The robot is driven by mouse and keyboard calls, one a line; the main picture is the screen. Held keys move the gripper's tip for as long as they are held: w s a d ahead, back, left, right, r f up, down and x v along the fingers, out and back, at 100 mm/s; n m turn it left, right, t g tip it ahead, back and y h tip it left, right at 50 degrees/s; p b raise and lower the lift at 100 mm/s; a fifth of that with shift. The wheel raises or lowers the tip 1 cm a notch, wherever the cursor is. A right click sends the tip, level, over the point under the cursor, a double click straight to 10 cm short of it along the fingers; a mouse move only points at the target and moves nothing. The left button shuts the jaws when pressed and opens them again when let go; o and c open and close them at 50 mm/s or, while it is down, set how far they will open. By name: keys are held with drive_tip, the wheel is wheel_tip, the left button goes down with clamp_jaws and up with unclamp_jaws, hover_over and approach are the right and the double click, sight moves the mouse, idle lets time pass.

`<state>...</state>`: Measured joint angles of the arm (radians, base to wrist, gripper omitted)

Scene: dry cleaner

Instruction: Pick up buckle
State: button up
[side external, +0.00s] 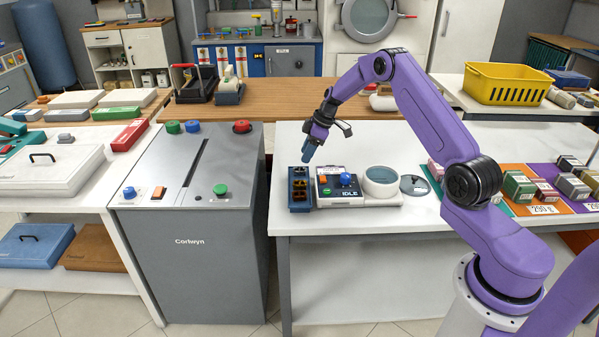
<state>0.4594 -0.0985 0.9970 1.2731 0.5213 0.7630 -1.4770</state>
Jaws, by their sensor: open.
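My gripper (308,152) hangs above the left end of the white table (340,222), pointing down. It is open, with nothing visible between its fingers. It is above a small dark blue compartment tray (291,207) and apart from it. The tray holds small amber and dark pieces, too small to identify. I cannot make out for certain which piece is a buckle.
Right of the tray stand a small device with an orange switch and blue knob (348,180), a round white dish (381,181) and a lens-like disc (414,185). A grey Corlwyn cabinet (215,255) is left. Small blocks on coloured mats (520,208) lie right.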

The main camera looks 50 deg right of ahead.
sight(300, 169)
drive_tip(key=shift+s+x, duration=0.2)
drive_tip(key=shift+x, duration=2.6)
drive_tip(key=shift+d+f, duration=0.1)
drive_tip(key=shift+c, duration=0.3)
drive_tip(key=c, duration=0.8)
